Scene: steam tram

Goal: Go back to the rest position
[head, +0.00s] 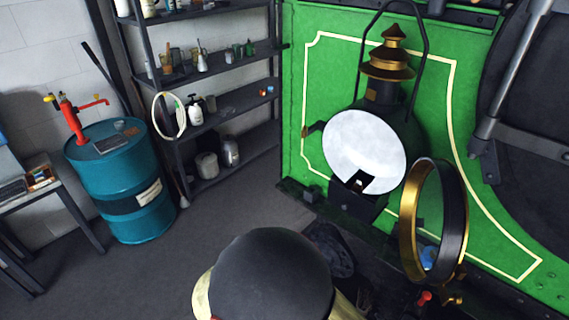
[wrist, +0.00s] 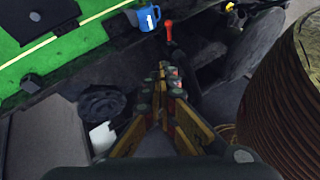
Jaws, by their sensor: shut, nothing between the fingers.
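My gripper (wrist: 166,88) is in the wrist view, its fingers together with nothing between them. It hangs over the dark machinery and touches nothing that I can see. I cannot make out its fingertips in the head view, where a dark rounded shape at the bottom middle blocks part of the scene. The big lamp (head: 366,153) has a white round face and a brass top, and stands against the green panel. Its brass-rimmed ring (head: 408,222) stands swung out to the right.
A blue mug (wrist: 148,18) and a red-handled part (wrist: 168,31) lie beyond my fingers. A ribbed brown cylinder (wrist: 302,95) is close on the right. A teal drum (head: 115,185), shelves (head: 222,117) and a table (head: 32,198) stand left. The grey floor (head: 215,222) between is clear.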

